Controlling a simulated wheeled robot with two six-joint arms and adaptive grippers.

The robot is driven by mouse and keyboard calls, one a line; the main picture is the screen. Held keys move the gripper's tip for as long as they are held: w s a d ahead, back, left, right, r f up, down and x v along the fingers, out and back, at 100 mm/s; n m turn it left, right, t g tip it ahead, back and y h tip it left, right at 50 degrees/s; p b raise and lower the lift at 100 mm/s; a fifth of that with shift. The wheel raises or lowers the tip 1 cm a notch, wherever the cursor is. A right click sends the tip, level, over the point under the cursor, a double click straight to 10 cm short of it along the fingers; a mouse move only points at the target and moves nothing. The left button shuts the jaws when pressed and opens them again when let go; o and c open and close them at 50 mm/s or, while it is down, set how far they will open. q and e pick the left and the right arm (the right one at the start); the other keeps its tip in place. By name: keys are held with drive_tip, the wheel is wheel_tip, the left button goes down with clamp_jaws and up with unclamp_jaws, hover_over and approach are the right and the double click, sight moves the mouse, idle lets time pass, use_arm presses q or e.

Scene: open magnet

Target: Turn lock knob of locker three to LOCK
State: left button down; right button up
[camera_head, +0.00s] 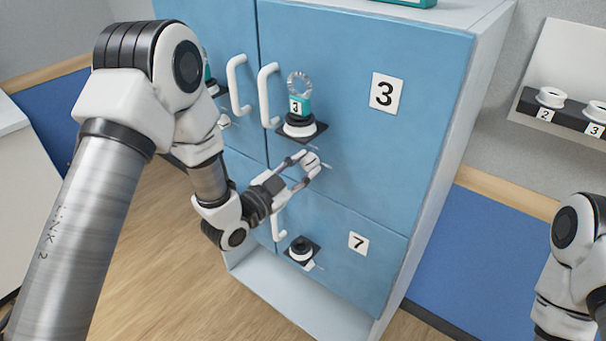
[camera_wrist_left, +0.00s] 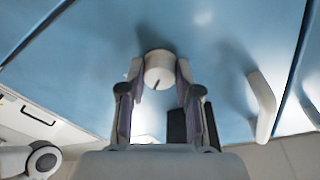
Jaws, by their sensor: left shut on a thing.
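Locker three's blue door (camera_head: 350,60) carries a number 3 plate (camera_head: 387,93) and is closed. Its white lock knob (camera_head: 311,160) sits low on the door, below the round magnet holder (camera_head: 299,125). My left gripper (camera_head: 303,171) is shut on this knob, one finger on each side. In the left wrist view the knob (camera_wrist_left: 160,68) shows between the fingertips (camera_wrist_left: 157,80), with a dark slot line on its face. The LOCK marking cannot be read. My right arm shows at the right edge; its gripper is out of view.
A teal tag with a metal ring (camera_head: 300,104) stands on the magnet holder. White door handles (camera_head: 268,95) stick out to its left. Locker 7 (camera_head: 358,242) is below with its own knob and holder. A shelf with numbered cups (camera_head: 550,97) is at right.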

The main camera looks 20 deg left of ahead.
use_arm(q)
drive_tip(key=n+b, duration=0.2)
drive_tip(key=n, duration=0.3)
drive_tip(key=shift+f+t, duration=0.15)
drive_tip(key=shift+t, duration=0.15)
drive_tip(key=n+y+b, duration=0.1)
drive_tip(key=n, duration=0.4)
drive_tip(key=shift+d+n+b, duration=0.1)
drive_tip(key=shift+n+b, duration=0.2)
drive_tip(key=shift+r, duration=0.2)
drive_tip(key=c, duration=0.8)
unclamp_jaws()
drive_tip(key=shift+s, duration=0.1)
drive_tip(key=v, duration=0.7)
drive_tip(key=shift+s+f, duration=0.15)
drive_tip(key=shift+s, duration=0.05)
